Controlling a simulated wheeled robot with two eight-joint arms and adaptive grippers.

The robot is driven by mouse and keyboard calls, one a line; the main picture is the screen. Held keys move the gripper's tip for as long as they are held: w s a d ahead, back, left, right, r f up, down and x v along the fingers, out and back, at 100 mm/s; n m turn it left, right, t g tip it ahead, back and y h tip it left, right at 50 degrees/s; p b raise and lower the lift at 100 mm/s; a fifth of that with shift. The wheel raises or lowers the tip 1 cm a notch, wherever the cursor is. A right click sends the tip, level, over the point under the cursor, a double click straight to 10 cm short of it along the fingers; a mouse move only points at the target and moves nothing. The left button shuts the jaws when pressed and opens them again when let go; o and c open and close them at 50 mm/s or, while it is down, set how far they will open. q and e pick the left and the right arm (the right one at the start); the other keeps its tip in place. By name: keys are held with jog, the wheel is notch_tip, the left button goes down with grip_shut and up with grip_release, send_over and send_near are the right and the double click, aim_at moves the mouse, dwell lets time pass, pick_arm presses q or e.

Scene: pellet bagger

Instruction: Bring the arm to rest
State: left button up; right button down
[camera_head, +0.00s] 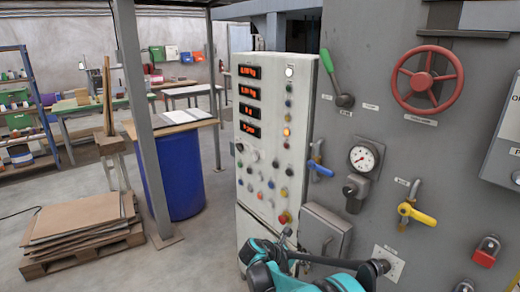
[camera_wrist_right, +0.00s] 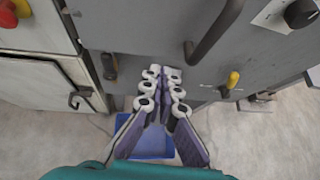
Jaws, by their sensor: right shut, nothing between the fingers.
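My right arm (camera_head: 300,280), teal and dark, shows at the bottom of the head view, in front of the grey machine (camera_head: 380,80) and the lower part of the control cabinet (camera_head: 275,120). In the right wrist view my right gripper (camera_wrist_right: 164,74) has its white and purple fingers together, with nothing between them. The fingers point toward the grey machine front and I see no clear contact with it. The gripper's fingers are not clear in the head view. My left gripper is not in view.
The machine carries a red handwheel (camera_head: 427,79), a green lever (camera_head: 335,75), a gauge (camera_head: 364,157) and a yellow-handled valve (camera_head: 416,213). A blue bin (camera_wrist_right: 145,140) stands below the gripper.

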jog(key=s+d+r+m+y, duration=0.2)
jog(key=s+r+m+y, duration=0.1)
jog(key=s+r+m, duration=0.4)
jog(key=s+d+r+m+y, duration=0.2)
jog(key=s+m, duration=0.2)
jog(key=s, duration=0.4)
jog(key=s+a+f+m+t+y, duration=0.1)
jog(key=s+m+y, duration=0.3)
jog(key=s+m, duration=0.9)
jog(key=s+a, duration=0.1)
jog(key=s, duration=0.3)
jog(key=shift+s+f+t+y, duration=0.25)
jog(key=shift+f+t+y, duration=0.05)
jog(key=shift+t+y, duration=0.1)
jog(key=shift+a, duration=0.1)
